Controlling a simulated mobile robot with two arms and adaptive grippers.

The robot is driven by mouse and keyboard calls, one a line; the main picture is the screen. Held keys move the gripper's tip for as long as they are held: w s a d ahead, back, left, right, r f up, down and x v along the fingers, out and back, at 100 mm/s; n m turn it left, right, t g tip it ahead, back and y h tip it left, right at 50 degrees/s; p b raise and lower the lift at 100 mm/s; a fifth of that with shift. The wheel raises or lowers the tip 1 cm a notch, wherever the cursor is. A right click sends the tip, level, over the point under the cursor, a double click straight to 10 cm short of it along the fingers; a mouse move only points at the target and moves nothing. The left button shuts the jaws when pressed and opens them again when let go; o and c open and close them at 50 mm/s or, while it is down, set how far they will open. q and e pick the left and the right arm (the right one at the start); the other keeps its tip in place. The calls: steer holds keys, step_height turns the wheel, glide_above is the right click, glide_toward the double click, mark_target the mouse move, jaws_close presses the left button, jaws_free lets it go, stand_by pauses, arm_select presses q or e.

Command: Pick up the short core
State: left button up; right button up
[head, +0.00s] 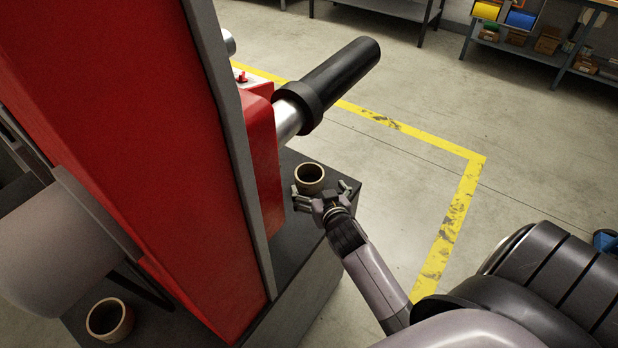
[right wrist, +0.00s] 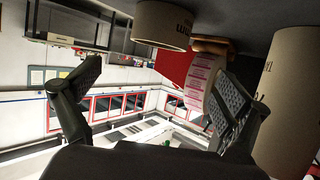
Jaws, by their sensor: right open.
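A short tan cardboard core (head: 310,187) stands upright on the dark deck beside the red machine in the head view. My right gripper (head: 326,194) is open and empty, with its fingers just on the near side of this core. In the right wrist view, which looks upside down, the open fingers (right wrist: 155,100) spread wide with nothing between them. A short core (right wrist: 160,27) with dark print shows there, beyond the fingertips at the top. A taller-looking core (right wrist: 292,90) shows close at the right edge. My left gripper is not in view.
The red rewinder (head: 130,130) fills the left, with a black-sleeved shaft (head: 335,78) jutting out above my right gripper. Another core (head: 110,320) stands at lower left. A label roll (right wrist: 202,85) shows in the wrist view.

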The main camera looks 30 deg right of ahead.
glide_toward(306, 167)
steer(key=x, duration=0.5)
stand_by(0.3)
steer(key=c, duration=1.2)
